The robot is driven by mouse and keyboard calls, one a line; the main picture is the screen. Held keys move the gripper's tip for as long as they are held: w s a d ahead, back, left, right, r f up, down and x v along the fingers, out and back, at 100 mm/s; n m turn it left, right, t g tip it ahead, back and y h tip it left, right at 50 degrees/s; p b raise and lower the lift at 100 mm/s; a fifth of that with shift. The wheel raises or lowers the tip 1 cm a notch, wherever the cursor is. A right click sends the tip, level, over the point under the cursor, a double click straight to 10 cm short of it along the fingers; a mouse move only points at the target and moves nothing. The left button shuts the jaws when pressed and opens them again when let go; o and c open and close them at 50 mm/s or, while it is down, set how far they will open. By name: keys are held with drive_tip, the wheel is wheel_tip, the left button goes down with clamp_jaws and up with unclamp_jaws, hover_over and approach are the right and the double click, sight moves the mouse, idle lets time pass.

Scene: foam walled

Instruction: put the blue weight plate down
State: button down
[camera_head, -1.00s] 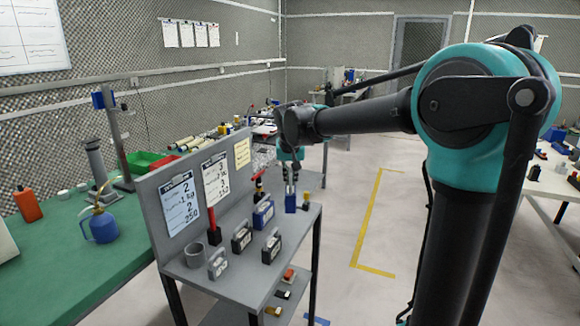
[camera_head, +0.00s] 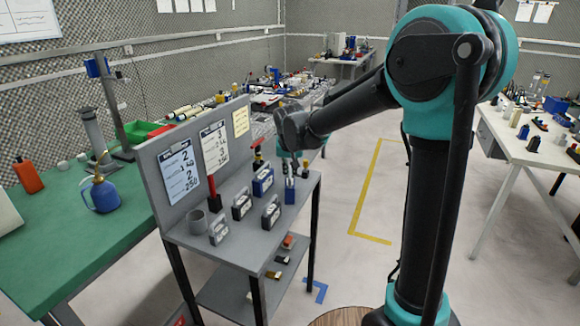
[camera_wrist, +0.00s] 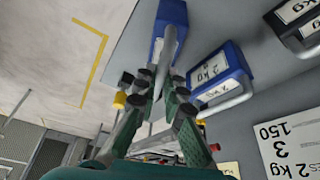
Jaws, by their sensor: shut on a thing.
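The blue weight plate (camera_head: 290,193) is a blue block with a pale label and grey handle. It stands upright at the right end of the grey shelf top (camera_head: 238,240); whether its underside touches the surface I cannot tell. In the wrist view the plate (camera_wrist: 170,14) is at the top centre, with its handle between my fingers. My gripper (camera_head: 290,168) is above it, and in the wrist view my gripper (camera_wrist: 158,85) is shut on the handle. A second blue weight (camera_head: 263,181) marked 2 kg stands beside it, to the left and apart.
Several dark and grey weights (camera_head: 241,204) stand further left on the shelf top. The back panel (camera_head: 160,160) carries sheets. A green bench (camera_head: 110,245) lies left. Open floor (camera_head: 360,260) is to the right.

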idle(0.3)
drive_tip(key=c, duration=1.6)
unclamp_jaws()
drive_tip(key=shift+f, duration=0.1)
drive_tip(key=v, duration=1.2)
drive_tip(key=s+d+f, duration=0.4)
drive_tip(key=d+f, duration=0.1)
drive_tip(key=d, duration=0.2)
drive_tip(key=s+d+f, duration=0.4)
drive_tip(key=d+f, duration=0.1)
drive_tip(key=d, duration=0.3)
drive_tip(key=shift+m, duration=0.3)
drive_tip(key=s+d+f, duration=0.3)
drive_tip(key=s+f, duration=0.1)
drive_tip(key=s+d+f, duration=0.3)
drive_tip(key=s, duration=0.2)
drive_tip(key=s+d+f, duration=0.3)
drive_tip(key=s+f, duration=0.1)
drive_tip(key=s, duration=0.1)
drive_tip(key=shift+s+d+f, duration=0.15)
drive_tip(key=shift+s+f, duration=0.05)
drive_tip(key=shift+f, duration=0.1)
